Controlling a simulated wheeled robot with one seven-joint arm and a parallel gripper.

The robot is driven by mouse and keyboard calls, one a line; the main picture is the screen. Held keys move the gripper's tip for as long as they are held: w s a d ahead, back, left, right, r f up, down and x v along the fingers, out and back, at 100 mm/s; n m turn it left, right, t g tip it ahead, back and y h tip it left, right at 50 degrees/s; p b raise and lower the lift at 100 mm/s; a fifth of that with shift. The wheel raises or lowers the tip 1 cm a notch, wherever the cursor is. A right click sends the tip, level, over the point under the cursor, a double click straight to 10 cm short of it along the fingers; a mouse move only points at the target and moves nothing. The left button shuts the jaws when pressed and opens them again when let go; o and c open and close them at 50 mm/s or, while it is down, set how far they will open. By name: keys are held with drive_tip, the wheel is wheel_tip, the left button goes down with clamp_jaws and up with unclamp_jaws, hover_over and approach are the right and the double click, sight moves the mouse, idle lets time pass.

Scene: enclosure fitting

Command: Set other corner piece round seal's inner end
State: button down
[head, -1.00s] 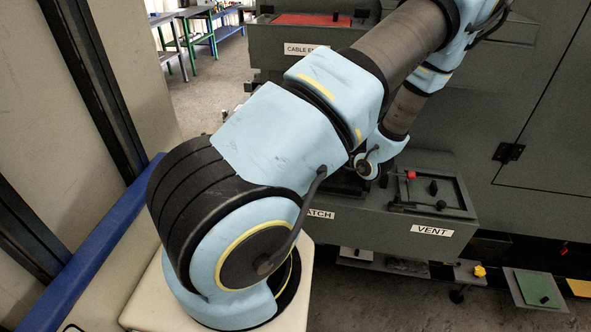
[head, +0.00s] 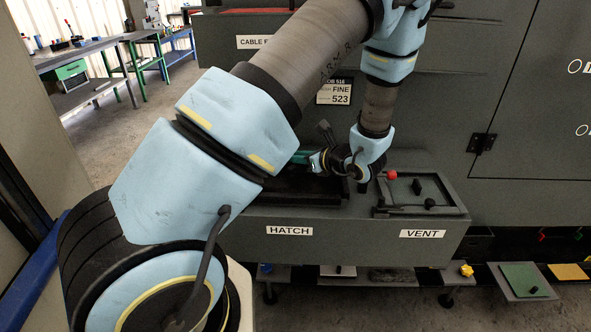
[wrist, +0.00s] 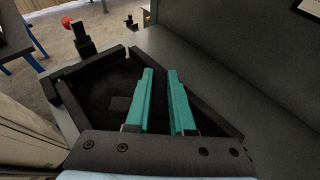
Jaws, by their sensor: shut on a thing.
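My gripper (wrist: 162,75) reaches over the hatch station, its two teal fingers pointing into a black-rimmed recess (wrist: 62,108). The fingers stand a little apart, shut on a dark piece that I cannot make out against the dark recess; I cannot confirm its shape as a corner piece. A small dark block shape (wrist: 120,103) shows just left of the fingers. In the head view the gripper (head: 301,157) is small and points left, above the black hatch recess (head: 290,187) behind the HATCH label. I cannot pick out the seal or its inner end.
The VENT panel (head: 415,190), with a red knob (head: 392,175), lies right of the hatch. A dark upright post (wrist: 84,38) stands at the recess's far corner. The tall cabinet wall (head: 530,110) rises behind. A low shelf with small parts, including a yellow knob (head: 466,270), runs below.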

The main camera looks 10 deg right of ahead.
drive_tip(key=p, duration=0.1)
hover_over(296, 184)
wheel_tip(296, 184, down, 4)
drive_tip(key=shift+s+f, duration=0.1)
drive_tip(key=shift+f, duration=0.05)
drive_tip(key=shift+d+f+b, duration=0.1)
drive_tip(key=shift+f+b, duration=0.35)
drive_tip(key=shift+f, duration=0.2)
drive_tip(key=c, duration=0.8)
unclamp_jaws()
